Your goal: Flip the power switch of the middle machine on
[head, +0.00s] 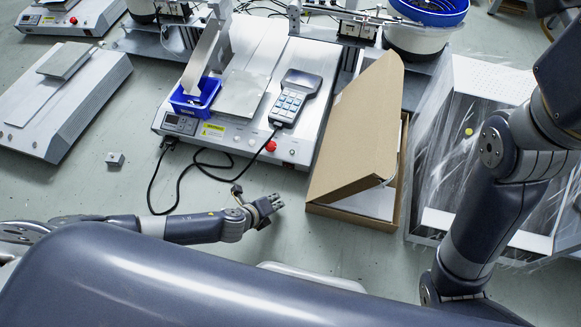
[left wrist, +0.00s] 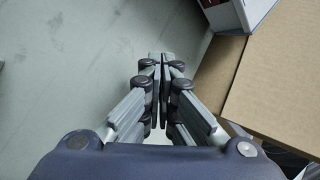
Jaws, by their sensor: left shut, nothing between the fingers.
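The middle machine (head: 228,143) is a white and grey bench unit at the top centre of the head view. I cannot make out the power switch for certain. My left gripper (head: 273,204) is in front of the machine, below the red button in the picture, and apart from it. Its fingers are together and empty, as the left wrist view (left wrist: 161,58) also shows. My right arm shows at the right edge, but its gripper is out of view.
A brown cardboard box (head: 350,140) with an open flap stands right of my left gripper. A blue bin (head: 194,98) and a keypad pendant (head: 292,97) sit on the machine. Black cables (head: 190,160) hang in front. A small grey block (head: 115,158) lies left.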

